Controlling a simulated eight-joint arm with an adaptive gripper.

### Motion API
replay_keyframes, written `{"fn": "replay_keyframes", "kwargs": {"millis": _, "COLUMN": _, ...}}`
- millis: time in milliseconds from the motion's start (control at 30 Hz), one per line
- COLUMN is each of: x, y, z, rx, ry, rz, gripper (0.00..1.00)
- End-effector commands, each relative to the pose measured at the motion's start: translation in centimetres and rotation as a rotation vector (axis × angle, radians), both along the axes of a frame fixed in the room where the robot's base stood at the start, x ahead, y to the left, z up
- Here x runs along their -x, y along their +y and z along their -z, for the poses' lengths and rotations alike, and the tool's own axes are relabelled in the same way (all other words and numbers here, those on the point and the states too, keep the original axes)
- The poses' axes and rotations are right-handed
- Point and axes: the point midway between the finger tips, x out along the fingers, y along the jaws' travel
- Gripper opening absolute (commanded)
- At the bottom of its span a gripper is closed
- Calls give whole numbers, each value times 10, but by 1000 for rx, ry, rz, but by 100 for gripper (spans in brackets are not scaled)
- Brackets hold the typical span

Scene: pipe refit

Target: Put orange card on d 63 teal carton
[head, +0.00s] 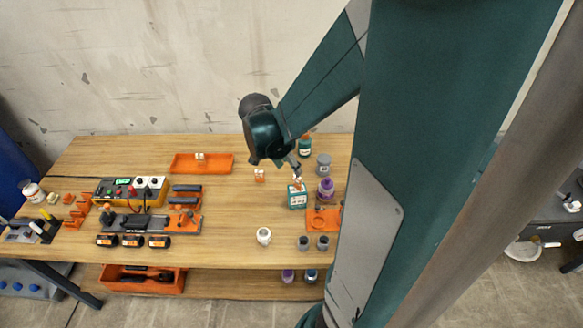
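The teal carton (297,198), with a white label, stands upright on the wooden table right of centre. The print on its label is too small to read. My gripper (297,178) points down just above the carton's top. Its fingers are tiny here, and I cannot tell whether they are open or shut. A small orange patch shows between the fingers and the carton top; it may be the orange card, but I cannot tell whether it is held or resting there. Another small orange-and-white piece (260,175) stands on the table left of the gripper.
An orange tray (202,164) lies at the back. An orange plate (318,220), a purple bottle (325,190), a grey jar (323,164) and dark cups (304,243) crowd the carton's right and front. A white cup (264,236) stands front left. Tools fill the left side; mid-table is clear.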

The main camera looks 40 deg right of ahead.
Motion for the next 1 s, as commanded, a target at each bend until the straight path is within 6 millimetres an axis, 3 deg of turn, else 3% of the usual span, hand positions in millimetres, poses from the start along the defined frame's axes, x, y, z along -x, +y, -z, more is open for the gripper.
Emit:
{"fn": "replay_keyframes", "kwargs": {"millis": 233, "x": 0, "y": 4, "z": -9, "rx": 0, "ry": 0, "rz": 0, "gripper": 38}}
{"fn": "replay_keyframes", "kwargs": {"millis": 1000, "x": 0, "y": 4, "z": -9, "rx": 0, "ry": 0, "rz": -1, "gripper": 38}}
